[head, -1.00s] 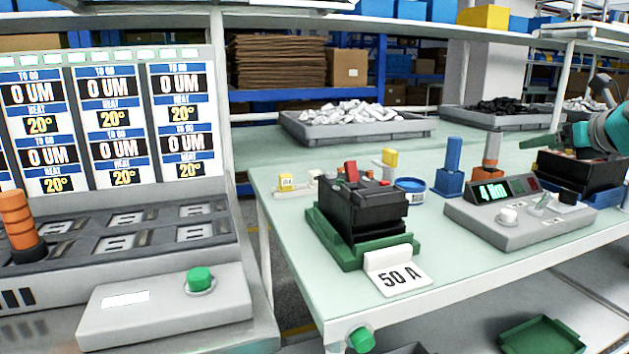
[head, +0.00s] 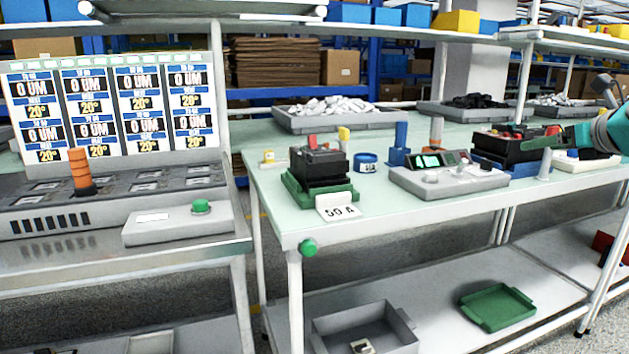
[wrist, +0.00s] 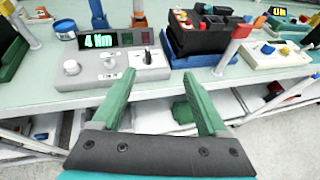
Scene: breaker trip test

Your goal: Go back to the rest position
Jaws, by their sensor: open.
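My gripper (wrist: 157,100) shows in the wrist view as two green fingers, wide apart with nothing between them. In the head view my gripper (head: 542,143) is at the right, in front of a black breaker in a blue cradle (head: 505,146) as seen from this camera. In the wrist view the grey test unit with a green display (wrist: 118,65) lies beyond the fingers. The same test unit (head: 448,180) stands mid-table in the head view. A black breaker in a green cradle (head: 318,168) stands left of it, with a "50 A" card (head: 337,207).
A panel console (head: 120,195) with an orange stack and a green button stands at the left. A grey bin (head: 363,330) and a green tray (head: 497,306) are on the lower shelf. Grey trays of parts (head: 340,118) stand behind. Floor is visible below the table.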

